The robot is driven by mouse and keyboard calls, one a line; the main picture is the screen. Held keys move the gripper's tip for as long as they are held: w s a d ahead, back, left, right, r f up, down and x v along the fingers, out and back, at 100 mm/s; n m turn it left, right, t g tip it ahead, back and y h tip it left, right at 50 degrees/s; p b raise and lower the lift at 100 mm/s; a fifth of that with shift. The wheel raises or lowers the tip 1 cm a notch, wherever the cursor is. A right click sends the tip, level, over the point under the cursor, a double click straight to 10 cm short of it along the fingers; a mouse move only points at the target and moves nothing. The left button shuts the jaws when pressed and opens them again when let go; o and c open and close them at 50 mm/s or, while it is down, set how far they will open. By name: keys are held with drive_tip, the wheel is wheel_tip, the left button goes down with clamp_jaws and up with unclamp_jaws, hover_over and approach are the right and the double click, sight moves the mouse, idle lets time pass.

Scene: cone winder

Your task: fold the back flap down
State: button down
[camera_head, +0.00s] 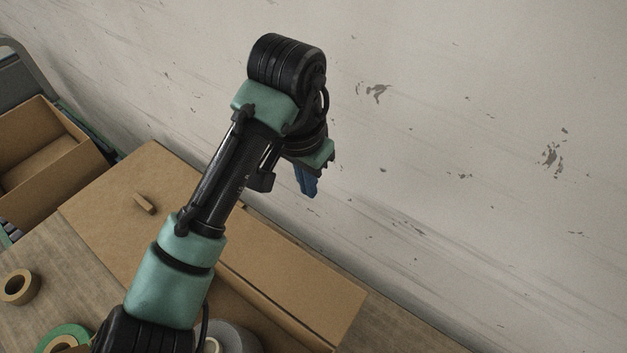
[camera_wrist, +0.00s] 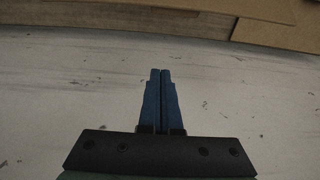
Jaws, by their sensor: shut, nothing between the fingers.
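A cardboard box with its flaps spread sits on the wooden table against the wall. One broad flap (camera_head: 118,210) lies out to the left with a small brown piece on it. The flap along the wall side (camera_head: 290,290), likely the back flap, extends to the lower right, and my arm covers part of the box between them. My gripper (camera_head: 308,190) has blue fingers, shut and empty, above the box's far edge and close to the wall. In the wrist view the shut fingertips (camera_wrist: 161,72) point toward cardboard panels (camera_wrist: 275,34) at the top, apart from them.
A pale, chipped wall (camera_head: 480,150) stands right behind the box. Another open cardboard box (camera_head: 75,165) is at the far left. A tan tape roll (camera_head: 19,287) and a green roll (camera_head: 66,336) lie on the table (camera_head: 45,255) at lower left.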

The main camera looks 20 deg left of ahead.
sight(270, 259)
drive_tip(key=s+a+f+g+p, duration=0.1)
drive_tip(key=s+a+f+p, duration=0.1)
drive_tip(key=f, duration=0.6)
drive_tip(key=shift+s+f, duration=0.2)
drive_tip(key=shift+s, duration=0.65)
